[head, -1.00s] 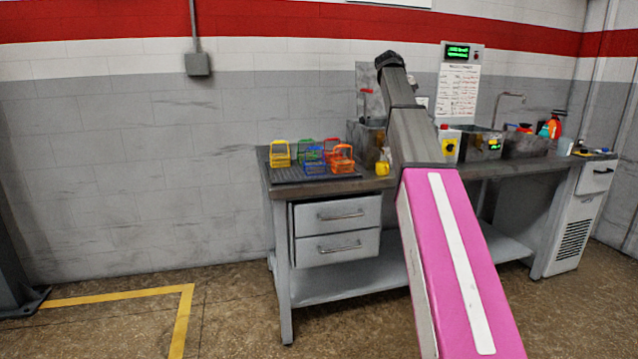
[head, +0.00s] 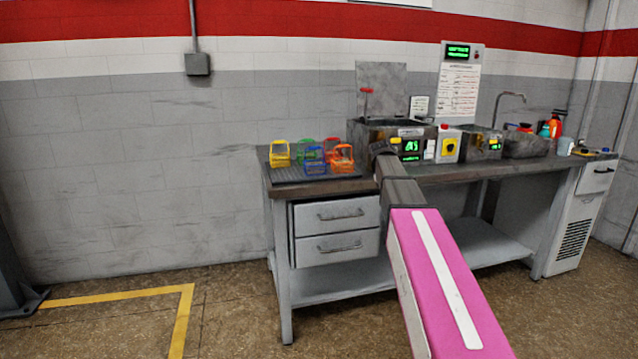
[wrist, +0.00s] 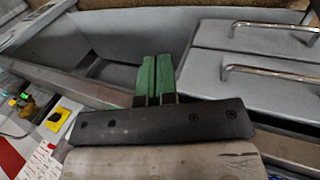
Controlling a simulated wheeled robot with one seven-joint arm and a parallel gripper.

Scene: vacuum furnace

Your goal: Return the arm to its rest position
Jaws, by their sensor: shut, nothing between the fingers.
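My arm, pink with a white stripe and grey further out, reaches from the lower right toward the bench in the head view. Its far end is in front of the bench's front edge, and the gripper tips are hidden there. In the wrist view my gripper (wrist: 154,78) shows two green fingers side by side, shut and empty. Beyond them are the bench's lower shelf area and the grey drawers (wrist: 255,70). The same drawers (head: 337,232) show left of the arm in the head view.
The workbench (head: 300,187) holds several coloured baskets on a dark mat (head: 290,175), a metal tank with a green display (head: 411,147), a yellow-faced switch box (head: 449,145) and a sink (head: 525,145). Bottles (head: 555,124) stand at the right. The floor (head: 120,335) at left is clear.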

